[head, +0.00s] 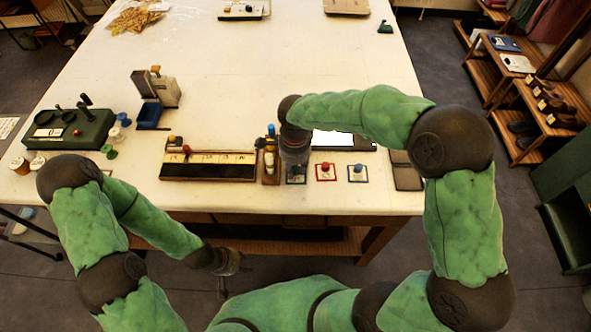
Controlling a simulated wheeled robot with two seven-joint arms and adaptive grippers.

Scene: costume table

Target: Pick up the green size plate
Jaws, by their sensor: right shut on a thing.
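The green size plate (296,180) is a small dark square with a green edge at the table's front edge, left of two similar plates. My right gripper (294,166) points down over it and is shut on it. The fingers hide the top of the plate and its knob. I cannot tell whether the plate still touches the table. My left gripper (230,268) hangs low in front of the table, away from the plates. Its fingers are too small and dark to show if they are open.
A small wooden stand with bottles (270,165) and a long slotted tray (208,172) are on the left. The middle of the white table (270,70) is clear.

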